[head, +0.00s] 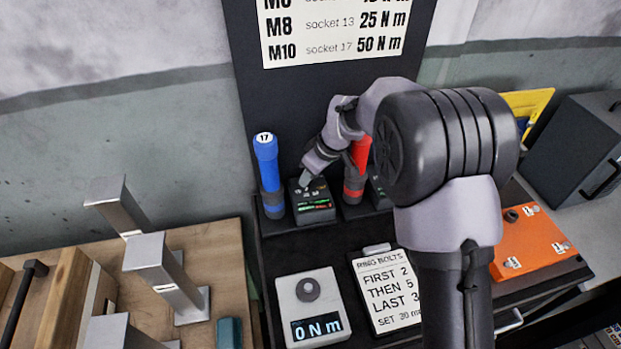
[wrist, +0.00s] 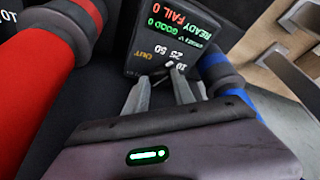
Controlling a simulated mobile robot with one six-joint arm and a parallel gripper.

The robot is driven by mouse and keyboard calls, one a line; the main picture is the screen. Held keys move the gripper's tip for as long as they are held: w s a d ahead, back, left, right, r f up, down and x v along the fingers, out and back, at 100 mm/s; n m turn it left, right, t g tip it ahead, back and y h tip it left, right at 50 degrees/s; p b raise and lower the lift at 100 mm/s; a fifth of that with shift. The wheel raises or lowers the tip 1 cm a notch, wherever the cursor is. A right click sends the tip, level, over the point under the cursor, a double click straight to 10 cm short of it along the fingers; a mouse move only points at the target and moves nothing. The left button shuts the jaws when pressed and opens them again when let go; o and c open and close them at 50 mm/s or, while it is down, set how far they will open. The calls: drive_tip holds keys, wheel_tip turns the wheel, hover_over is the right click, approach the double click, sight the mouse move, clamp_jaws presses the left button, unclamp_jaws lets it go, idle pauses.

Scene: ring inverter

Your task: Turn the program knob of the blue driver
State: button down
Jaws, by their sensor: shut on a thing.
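The blue driver (head: 268,173), with a 17 on its cap, stands upright left of its small dark controller box (head: 314,211). In the wrist view the blue driver (wrist: 222,75) is at the right, and the box (wrist: 168,30) shows a lit screen reading READY, GOOD 0 and FAIL 0. The program knob (wrist: 169,66) sits below the numbers 10, 25 and 50, mostly hidden between the fingertips. My gripper (wrist: 162,79) is shut on it. In the head view my gripper (head: 309,181) comes down onto the box's top. The knob's setting is not clear.
A red driver (head: 354,185) stands close right of the box; it fills the left of the wrist view (wrist: 50,65). A torque display (head: 313,306) reads 0 N m below. A clipboard (head: 381,275) and an orange plate (head: 532,240) lie right. Metal brackets (head: 162,263) stand left.

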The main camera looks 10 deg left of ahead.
drive_tip(key=shift+n, duration=0.4)
drive_tip(key=c, duration=1.1)
unclamp_jaws()
drive_tip(key=shift+o, duration=0.2)
drive_tip(key=shift+r, duration=0.25)
wheel_tip(320, 180, up, 3)
drive_tip(key=shift+r+p, duration=0.15)
drive_tip(key=shift+p, duration=0.7)
drive_tip(key=s+d, duration=0.3)
drive_tip(key=s, duration=0.4)
drive_tip(key=s+d+r, duration=0.1)
drive_tip(key=s+d, duration=0.3)
drive_tip(key=s, duration=0.3)
drive_tip(key=shift+s, duration=0.25)
drive_tip(key=shift+r, duration=0.15)
